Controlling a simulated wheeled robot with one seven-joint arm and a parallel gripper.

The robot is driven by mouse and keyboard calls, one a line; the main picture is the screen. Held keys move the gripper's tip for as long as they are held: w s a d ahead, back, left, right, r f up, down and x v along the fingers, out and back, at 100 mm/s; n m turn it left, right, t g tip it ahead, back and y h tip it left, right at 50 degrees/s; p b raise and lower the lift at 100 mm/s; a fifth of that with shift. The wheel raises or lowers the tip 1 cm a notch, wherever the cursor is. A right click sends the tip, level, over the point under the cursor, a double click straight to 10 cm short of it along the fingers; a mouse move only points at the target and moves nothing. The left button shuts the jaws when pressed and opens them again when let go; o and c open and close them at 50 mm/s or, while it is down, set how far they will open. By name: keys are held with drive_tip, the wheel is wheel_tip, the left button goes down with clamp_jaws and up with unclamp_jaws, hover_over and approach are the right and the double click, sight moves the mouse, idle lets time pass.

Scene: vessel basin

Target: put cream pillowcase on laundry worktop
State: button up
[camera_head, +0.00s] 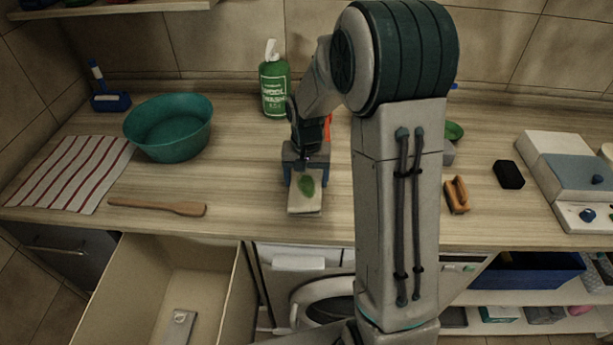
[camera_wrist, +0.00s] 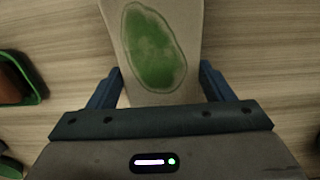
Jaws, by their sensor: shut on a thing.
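The cream pillowcase (camera_head: 305,203) is a folded pale strip with a green leaf-shaped patch, at the middle front of the laundry worktop (camera_head: 250,200). In the wrist view the pillowcase (camera_wrist: 188,30) runs up between the fingers with its green patch showing. My gripper (camera_head: 306,166) points down and is shut on the pillowcase; its blue fingers (camera_wrist: 160,88) are at the two sides of it. The pillowcase is over the wood-grain worktop, low or resting; I cannot tell whether it touches. Its near end is hidden by the gripper body in the wrist view.
A teal basin (camera_head: 168,128), striped cloth (camera_head: 72,174) and wooden spatula (camera_head: 158,207) lie left. A green bottle (camera_head: 274,85) stands behind. A brush (camera_head: 457,195), black block (camera_head: 508,174) and pale appliance (camera_head: 567,180) are right. An open drawer (camera_head: 135,290) juts out below.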

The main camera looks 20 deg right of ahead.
sight(307, 177)
drive_tip(key=shift+f, duration=0.2)
drive_tip(key=o, duration=1.1)
drive_tip(key=shift+r, duration=0.1)
wheel_tip(307, 177, up, 11)
drive_tip(key=s+r+n+t, duration=0.1)
drive_tip(key=s, duration=0.6)
drive_tip(key=s+r+n+t, duration=0.1)
drive_tip(key=s, duration=0.6)
drive_tip(key=s+r+n+t, duration=0.1)
drive_tip(key=s, duration=0.6)
drive_tip(key=shift+s+n+b, duration=0.15)
drive_tip(key=shift+n+b, duration=0.15)
drive_tip(key=shift+b, duration=0.1)
